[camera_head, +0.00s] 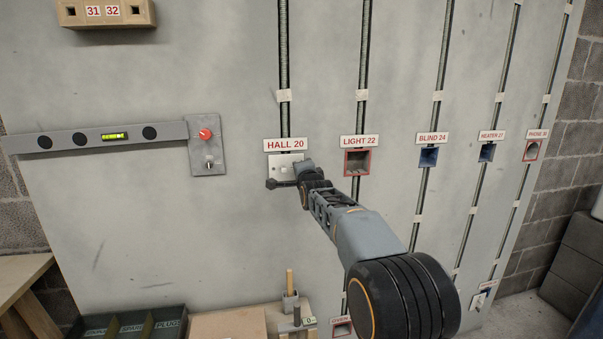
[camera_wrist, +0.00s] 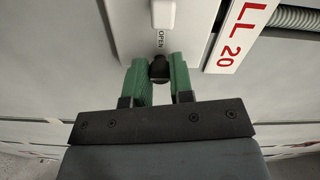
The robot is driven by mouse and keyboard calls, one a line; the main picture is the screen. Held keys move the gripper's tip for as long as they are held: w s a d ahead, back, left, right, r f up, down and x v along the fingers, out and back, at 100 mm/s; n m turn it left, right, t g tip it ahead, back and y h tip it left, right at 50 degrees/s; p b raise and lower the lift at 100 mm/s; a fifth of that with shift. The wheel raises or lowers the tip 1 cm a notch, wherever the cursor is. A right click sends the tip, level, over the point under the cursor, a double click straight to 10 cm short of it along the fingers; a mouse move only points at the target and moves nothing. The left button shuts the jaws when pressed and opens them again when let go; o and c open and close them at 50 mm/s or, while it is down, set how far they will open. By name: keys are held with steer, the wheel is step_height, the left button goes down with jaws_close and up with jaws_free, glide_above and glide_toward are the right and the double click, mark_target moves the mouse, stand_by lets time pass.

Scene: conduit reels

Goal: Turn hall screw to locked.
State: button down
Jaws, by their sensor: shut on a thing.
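The hall plate (camera_head: 283,162) is a pale box on the board under the red-lettered HALL 20 sign (camera_head: 285,145). My gripper (camera_head: 290,180) is at its lower edge and hides part of it in the head view. In the wrist view, my gripper's green fingers (camera_wrist: 160,72) are shut on a small dark knob, the hall screw (camera_wrist: 159,73). The word OPEN is printed on the pale plate (camera_wrist: 190,40) right beside the screw. A white rounded part (camera_wrist: 163,14) stands out from the plate beyond it. The screw's slot or pointer is hidden, so I cannot tell its turn.
The red-rimmed LIGHT 22 box (camera_head: 357,162) is close on the right. A bar with a level (camera_head: 114,136) and a grey plate with a red knob (camera_head: 205,134) are on the left. A divided tray (camera_head: 130,325) stands below. The board between is clear.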

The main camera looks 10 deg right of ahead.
steer(key=shift+r, duration=0.1)
steer(key=c, duration=1)
jaws_free()
steer(key=s+b, duration=0.2)
steer(key=s, duration=1.1)
steer(key=shift+s, duration=0.4)
